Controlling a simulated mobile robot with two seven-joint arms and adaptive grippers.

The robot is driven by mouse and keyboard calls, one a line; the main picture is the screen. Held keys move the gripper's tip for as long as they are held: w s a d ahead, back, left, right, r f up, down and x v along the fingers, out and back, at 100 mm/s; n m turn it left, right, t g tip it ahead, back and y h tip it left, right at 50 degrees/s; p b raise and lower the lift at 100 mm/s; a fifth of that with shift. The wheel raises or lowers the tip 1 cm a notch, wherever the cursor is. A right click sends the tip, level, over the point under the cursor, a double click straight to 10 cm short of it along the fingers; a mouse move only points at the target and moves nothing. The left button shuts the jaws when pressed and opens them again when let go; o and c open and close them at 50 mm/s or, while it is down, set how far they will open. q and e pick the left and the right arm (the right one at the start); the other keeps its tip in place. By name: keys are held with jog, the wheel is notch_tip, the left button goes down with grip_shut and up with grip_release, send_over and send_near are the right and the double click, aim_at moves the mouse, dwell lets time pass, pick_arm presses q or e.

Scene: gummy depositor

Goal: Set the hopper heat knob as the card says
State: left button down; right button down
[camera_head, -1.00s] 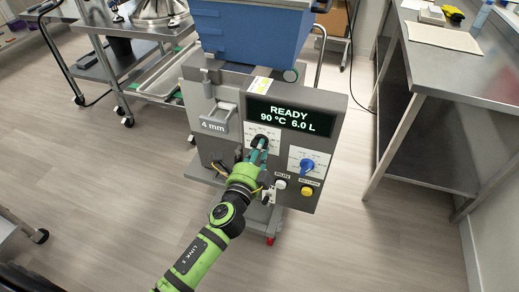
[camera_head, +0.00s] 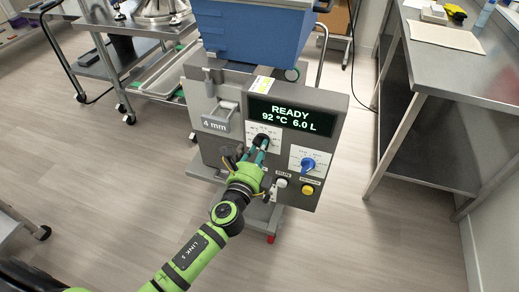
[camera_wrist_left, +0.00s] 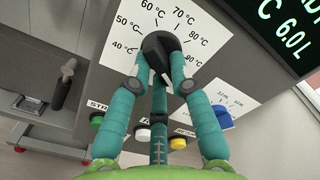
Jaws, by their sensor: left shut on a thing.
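The hopper heat knob (camera_wrist_left: 160,50) is black and sits on a white dial plate marked from 40 to 90 °C. In the head view the knob (camera_head: 262,139) is on the grey machine front below the display. My left gripper (camera_wrist_left: 161,78) has its teal fingers closed on the knob from both sides; it also shows in the head view (camera_head: 259,150). I cannot tell exactly where the knob points. The display (camera_head: 291,115) reads READY, 92 °C, 6.0 L. My right gripper is not in view.
A blue knob (camera_head: 308,164) sits right of the heat knob, with a white button (camera_head: 281,182) and a yellow button (camera_head: 307,190) below. A 4 mm plate (camera_head: 215,124) is at left. A steel bench (camera_head: 470,75) stands at right.

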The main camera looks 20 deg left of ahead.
pick_arm(q)
jog(key=c, duration=1.1)
grip_release()
jog(key=s, duration=1.2)
jog(key=shift+a, duration=0.2)
